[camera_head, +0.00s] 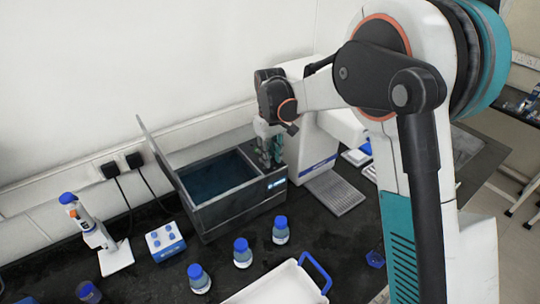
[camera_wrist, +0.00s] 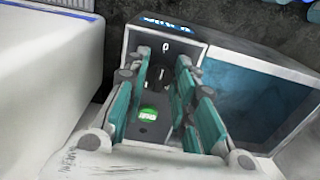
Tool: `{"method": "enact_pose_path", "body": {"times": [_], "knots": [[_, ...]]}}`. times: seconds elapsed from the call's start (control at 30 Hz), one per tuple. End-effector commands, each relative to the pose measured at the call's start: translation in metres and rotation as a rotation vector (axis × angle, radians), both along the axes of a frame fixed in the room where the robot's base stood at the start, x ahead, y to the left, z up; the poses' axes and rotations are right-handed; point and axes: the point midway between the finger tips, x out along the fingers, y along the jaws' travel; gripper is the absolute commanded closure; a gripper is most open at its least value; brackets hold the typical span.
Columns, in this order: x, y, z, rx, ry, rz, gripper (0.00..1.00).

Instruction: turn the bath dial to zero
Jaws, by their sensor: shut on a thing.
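The bath (camera_head: 235,208) is a dark open box with blue-tinted water inside and a raised lid on its left. My gripper (camera_head: 270,155) reaches down onto the right end of its top, beside the water basin. In the wrist view my gripper (camera_wrist: 164,72) has its teal fingers on both sides of a small dark dial (camera_wrist: 163,80) and is shut on it. A white 0 mark shows on the panel just beyond the fingertips. A lit green switch (camera_wrist: 148,113) shows between the fingers, nearer the wrist. The dial is hidden in the head view, and its pointer is not clear.
A white instrument (camera_head: 318,150) stands close on the right of the bath. Several blue-capped bottles (camera_head: 242,255), a blue block (camera_head: 165,242) and a pipette on a stand (camera_head: 92,228) are in front and left. A white tray (camera_head: 280,284) lies at the front.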

Motion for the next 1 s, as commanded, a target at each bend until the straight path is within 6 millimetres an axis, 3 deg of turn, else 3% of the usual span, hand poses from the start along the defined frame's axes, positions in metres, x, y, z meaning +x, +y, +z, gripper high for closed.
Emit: {"method": "enact_pose_path", "body": {"times": [0.4, 0.43, 0.5, 0.83, 1.0], "knots": [[0.0, 0.0, 0.0, 0.0, 0.0, 0.007, 0.99], [0.0, 0.0, 0.0, 0.0, 0.0, 0.007, 0.71], [0.0, 0.0, 0.0, 0.0, 0.0, 0.007, 0.56], [0.0, 0.0, 0.001, 0.0, 0.0, 0.006, 0.56], [0.0, 0.0, 0.014, 0.0, 0.0, 0.006, 0.56]]}}
